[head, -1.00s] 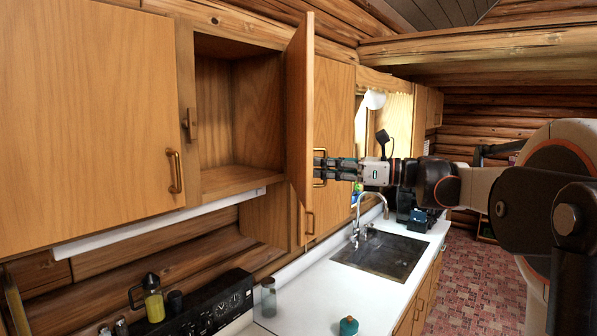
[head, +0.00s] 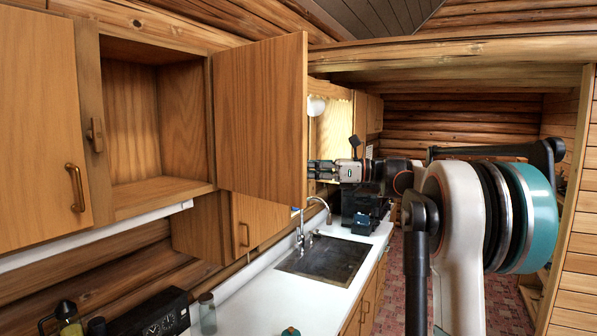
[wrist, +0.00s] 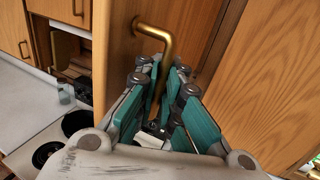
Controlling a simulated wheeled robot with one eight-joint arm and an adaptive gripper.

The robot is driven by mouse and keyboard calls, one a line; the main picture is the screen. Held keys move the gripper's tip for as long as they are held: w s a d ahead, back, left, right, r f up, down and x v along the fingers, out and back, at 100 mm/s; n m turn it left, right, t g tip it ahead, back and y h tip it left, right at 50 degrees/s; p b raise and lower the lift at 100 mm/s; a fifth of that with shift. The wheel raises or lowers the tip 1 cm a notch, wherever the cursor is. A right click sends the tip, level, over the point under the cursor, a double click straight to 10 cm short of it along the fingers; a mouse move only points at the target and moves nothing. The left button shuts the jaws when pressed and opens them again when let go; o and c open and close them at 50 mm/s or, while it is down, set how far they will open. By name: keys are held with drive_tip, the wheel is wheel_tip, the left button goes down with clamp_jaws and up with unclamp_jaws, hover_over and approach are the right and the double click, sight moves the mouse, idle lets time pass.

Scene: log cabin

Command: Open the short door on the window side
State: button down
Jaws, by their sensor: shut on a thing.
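The short wooden door (head: 262,120) of the upper cabinet stands swung well out from its open, empty compartment (head: 132,125). In the head view I see its inner face; its handle is hidden behind it. In the wrist view the door's outer face (wrist: 190,22) shows a brass handle (wrist: 160,42). My gripper (head: 318,170) is at the far side of the door, near its free edge. In the wrist view my gripper (wrist: 155,105) is shut on the handle, whose bar runs down between the teal-padded fingers.
Left of the compartment is a closed cabinet door (head: 40,130). Below are a white counter (head: 250,310), a sink (head: 325,258) with a faucet, a glass jar (head: 207,312) and a black stove panel (head: 150,318). Patterned floor (head: 495,310) is clear at the right.

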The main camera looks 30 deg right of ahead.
drive_tip(key=shift+d, duration=0.15)
drive_tip(key=c, duration=1.8)
unclamp_jaws()
drive_tip(key=shift+s+d, duration=0.1)
drive_tip(key=shift+o, duration=0.2)
drive_tip(key=shift+s+d, duration=0.1)
drive_tip(key=v, duration=1.1)
drive_tip(key=shift+s+d, duration=0.2)
drive_tip(key=shift+d, duration=0.1)
